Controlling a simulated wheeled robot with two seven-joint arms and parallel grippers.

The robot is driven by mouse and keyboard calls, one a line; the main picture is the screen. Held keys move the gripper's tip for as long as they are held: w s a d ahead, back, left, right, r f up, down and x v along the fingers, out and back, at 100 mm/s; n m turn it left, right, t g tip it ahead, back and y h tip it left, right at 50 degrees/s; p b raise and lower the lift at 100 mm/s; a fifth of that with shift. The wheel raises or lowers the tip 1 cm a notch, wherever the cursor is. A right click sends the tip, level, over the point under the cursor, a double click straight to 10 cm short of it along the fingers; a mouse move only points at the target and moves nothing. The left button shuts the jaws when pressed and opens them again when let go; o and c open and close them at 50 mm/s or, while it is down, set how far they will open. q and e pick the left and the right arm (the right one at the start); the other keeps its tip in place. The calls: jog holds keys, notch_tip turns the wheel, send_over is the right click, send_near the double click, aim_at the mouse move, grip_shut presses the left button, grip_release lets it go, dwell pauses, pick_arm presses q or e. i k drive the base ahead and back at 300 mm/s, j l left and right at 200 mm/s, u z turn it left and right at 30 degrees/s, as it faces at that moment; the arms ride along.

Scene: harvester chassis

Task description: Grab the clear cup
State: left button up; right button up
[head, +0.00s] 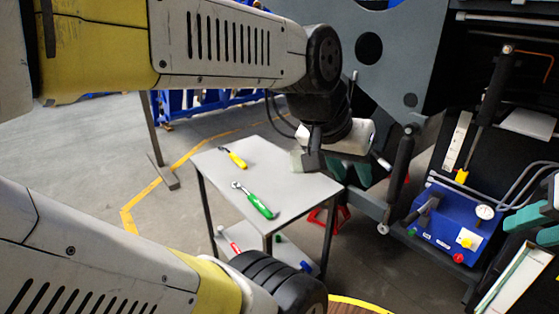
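I cannot make out a clear cup for certain. A pale grey-green shape (305,161) sits at the far right corner of the small table (290,185), beside a dark finger-like part. It is too small to tell whether it is a cup or a finger pad. My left gripper (335,164) hangs at that corner below the black wrist, with teal parts on its right. Its opening is unclear.
A blue box with a gauge (450,220) is at right. Floor is free at left.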

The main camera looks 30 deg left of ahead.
aim_at(295, 162)
jog(key=u, duration=1.05)
jog(key=i+l+u, duration=0.3)
jog(key=i, duration=0.25)
jog(key=i+l+u, duration=0.25)
jog(key=i, duration=0.25)
